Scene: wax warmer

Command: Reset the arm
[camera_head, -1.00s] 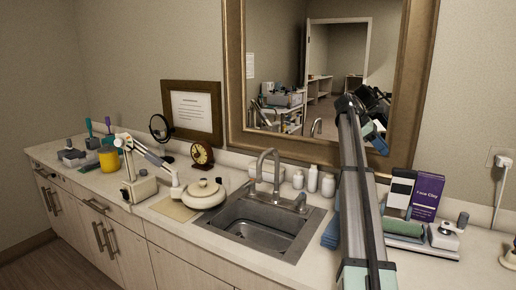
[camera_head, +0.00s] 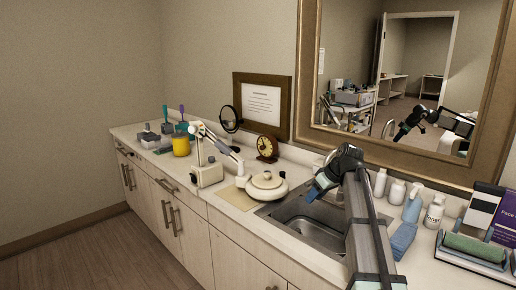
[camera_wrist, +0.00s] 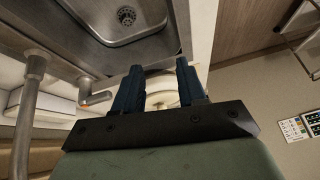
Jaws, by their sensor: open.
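My gripper (camera_head: 318,188) hangs over the left part of the sink in the head view, with my arm bent down toward it. In the wrist view its two dark blue fingers (camera_wrist: 159,68) stand apart, and I see nothing held between them. The cream wax warmer (camera_head: 267,186) with its lid on sits on the counter left of the sink, apart from my gripper. A pale round shape, likely the warmer (camera_wrist: 160,98), shows beyond the fingers in the wrist view.
The steel sink (camera_head: 316,233) is partly hidden by my arm. White bottles (camera_head: 396,191), a spray bottle (camera_head: 412,204) and a blue cloth (camera_head: 402,239) stand close to its right.

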